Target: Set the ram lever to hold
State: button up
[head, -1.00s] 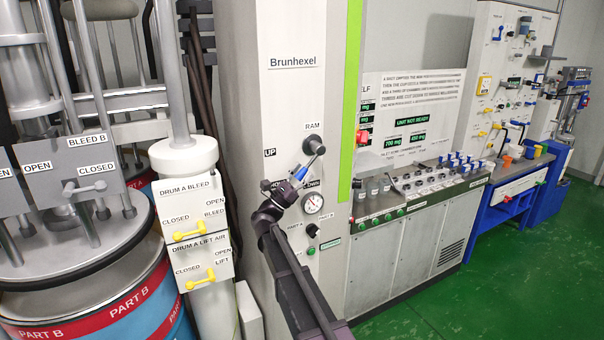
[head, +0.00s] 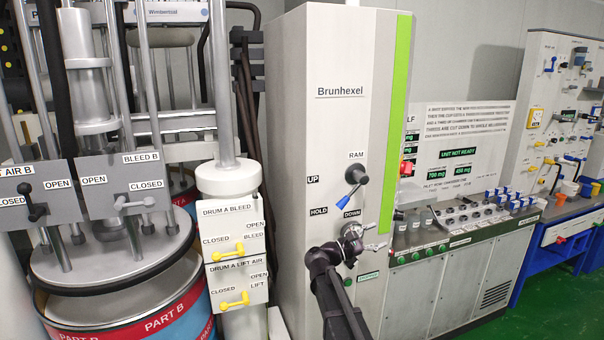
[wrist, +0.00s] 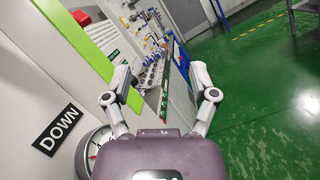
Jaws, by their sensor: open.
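The ram lever (head: 349,196) is on the grey Brunhexel cabinet, under the RAM label. It has a dark round hub and a blue grip that points down and slightly left. Its tip lies between the HOLD label (head: 319,211) and the DOWN label (head: 352,213); the UP label (head: 313,180) is higher on the left. My gripper (head: 354,240) is just below the DOWN label, apart from the lever. In the wrist view my gripper (wrist: 161,75) is open with nothing between its fingers. The DOWN label (wrist: 58,130) shows there, but the lever does not.
A gauge (wrist: 97,148) sits close beside my gripper and is mostly covered in the head view. Drum A valves with yellow handles (head: 228,252) are left of the cabinet. A bench with cups (head: 455,222) stands to the right. Green floor (wrist: 255,100) is open.

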jog(key=s+d+f+m+g+y, duration=0.4)
jog(key=s+f+m+y, duration=0.5)
jog(key=s+f, duration=0.55)
jog(key=s+a+f+m+g+y, duration=0.1)
jog(key=s+a+f+m+y, duration=0.5)
jog(key=s+a+f+y, duration=0.2)
jog(key=s+y, duration=0.2)
jog(key=y, duration=0.1)
jog(key=shift+s+a+g, duration=0.25)
jog(key=shift+a+g, duration=0.1)
jog(key=shift+g, duration=0.05)
dwell(0.5)
jog(key=shift+c, duration=1.2)
jog(key=shift+a, duration=0.1)
